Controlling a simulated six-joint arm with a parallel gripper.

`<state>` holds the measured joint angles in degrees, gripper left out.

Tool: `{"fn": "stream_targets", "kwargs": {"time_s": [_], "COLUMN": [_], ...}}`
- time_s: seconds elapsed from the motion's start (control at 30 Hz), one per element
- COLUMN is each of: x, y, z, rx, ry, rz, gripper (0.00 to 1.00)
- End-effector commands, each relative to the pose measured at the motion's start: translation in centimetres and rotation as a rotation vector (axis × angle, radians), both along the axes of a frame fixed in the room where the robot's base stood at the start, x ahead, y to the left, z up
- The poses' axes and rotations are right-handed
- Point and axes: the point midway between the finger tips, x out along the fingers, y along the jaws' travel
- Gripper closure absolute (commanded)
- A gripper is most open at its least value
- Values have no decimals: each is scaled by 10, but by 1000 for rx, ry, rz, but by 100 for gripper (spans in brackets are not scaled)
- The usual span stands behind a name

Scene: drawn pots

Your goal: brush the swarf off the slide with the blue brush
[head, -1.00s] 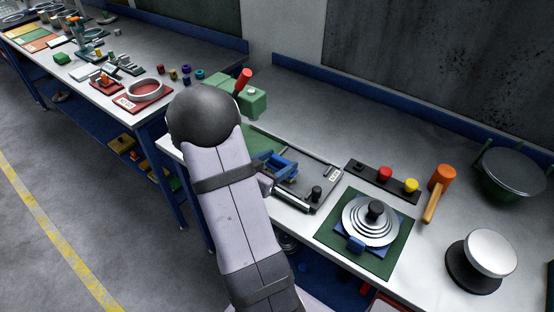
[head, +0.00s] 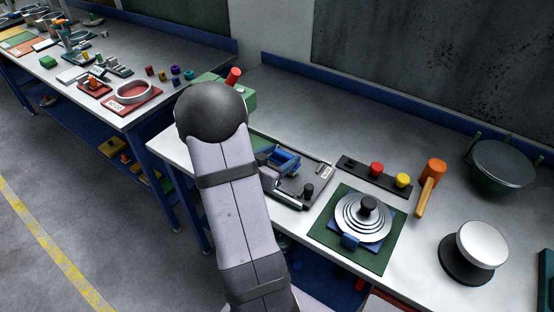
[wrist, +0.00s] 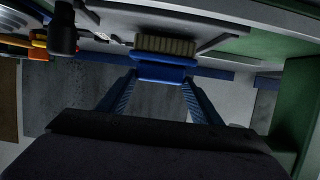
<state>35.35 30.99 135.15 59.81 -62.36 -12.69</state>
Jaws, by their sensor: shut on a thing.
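The blue brush (wrist: 165,68) is between my gripper's two blue fingers (wrist: 155,92) in the wrist view. Its pale bristles point to the top of that picture, close to a grey surface. In the head view my gripper (head: 277,160) and the brush appear as blue shapes over the dark grey slide plate (head: 318,177), partly hidden by my arm. The plate has a white label and a black knob (head: 307,190); a dark knob also shows in the wrist view (wrist: 63,32). I cannot make out swarf, or whether the bristles touch the plate.
A green block with a red knob (head: 233,76) stands behind my arm. Right of the slide are a black strip with red and yellow knobs (head: 376,169), a stepped disc on a green mat (head: 390,258), an orange mallet (head: 431,173) and a round-topped stand (head: 482,244). The back bench strip is clear.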

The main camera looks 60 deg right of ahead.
Motion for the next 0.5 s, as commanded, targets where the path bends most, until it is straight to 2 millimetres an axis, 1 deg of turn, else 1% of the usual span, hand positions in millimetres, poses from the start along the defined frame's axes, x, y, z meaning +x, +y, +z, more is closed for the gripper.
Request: {"fn": "stream_targets", "kwargs": {"time_s": [0.1, 0.37, 0.5], "x": [-1, 0, 0], "y": [-6, -9, -15], "z": [0, 0, 0], "rx": [-1, -1, -2], "ry": [0, 1, -1], "rz": [-1, 0, -1], "gripper": [65, 65, 65]}}
